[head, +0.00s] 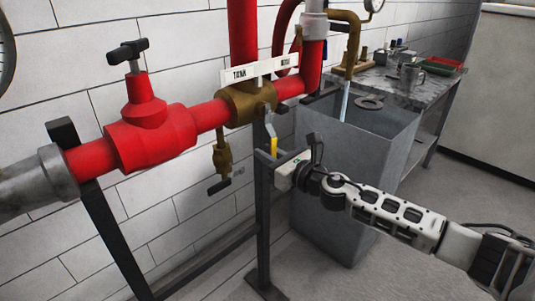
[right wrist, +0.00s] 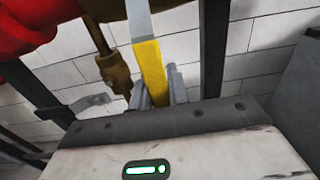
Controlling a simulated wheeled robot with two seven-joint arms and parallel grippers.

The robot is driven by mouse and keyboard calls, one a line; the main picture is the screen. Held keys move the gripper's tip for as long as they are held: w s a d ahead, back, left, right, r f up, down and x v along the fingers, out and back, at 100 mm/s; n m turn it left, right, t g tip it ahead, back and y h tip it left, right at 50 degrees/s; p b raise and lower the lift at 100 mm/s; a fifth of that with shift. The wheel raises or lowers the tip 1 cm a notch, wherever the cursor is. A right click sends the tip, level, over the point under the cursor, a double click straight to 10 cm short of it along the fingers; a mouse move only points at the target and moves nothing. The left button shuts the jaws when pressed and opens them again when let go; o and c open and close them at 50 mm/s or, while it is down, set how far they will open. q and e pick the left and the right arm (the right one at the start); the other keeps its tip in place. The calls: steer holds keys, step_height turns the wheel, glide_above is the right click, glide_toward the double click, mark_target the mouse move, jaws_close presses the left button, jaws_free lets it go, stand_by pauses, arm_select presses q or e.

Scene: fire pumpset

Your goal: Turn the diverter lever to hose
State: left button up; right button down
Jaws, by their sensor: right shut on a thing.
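The diverter lever (head: 273,146) has a yellow grip on a grey bar and hangs down from the brass diverter valve (head: 246,103) on the red pipe. A white label plate (head: 258,69) above the valve reads TANK on its left; the word on its right is small and hard to read. My right gripper (head: 274,157) is shut on the yellow grip. In the right wrist view the yellow lever (right wrist: 151,68) runs down between the two grey fingers (right wrist: 157,92). The lever's lower end is hidden by the gripper. My left gripper is not in view.
A red valve with a black handle (head: 128,51) is on the pipe at left. A small brass valve (head: 221,158) hangs below. A dark support post (head: 263,220) stands near the gripper. A grey tank (head: 385,140) and a cluttered bench (head: 405,88) are at right.

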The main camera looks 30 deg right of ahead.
steer(key=c, duration=1.3)
jaws_free()
steer(key=shift+d+r, duration=0.1)
steer(key=shift+d, duration=0.05)
steer(key=shift+c, duration=0.2)
steer(key=shift+s, duration=0.1)
arm_select(q)
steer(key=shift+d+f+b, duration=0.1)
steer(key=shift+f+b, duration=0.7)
steer(key=shift+b, duration=1.2)
arm_select(e)
steer(key=v, duration=1.5)
steer(key=shift+s, duration=0.35)
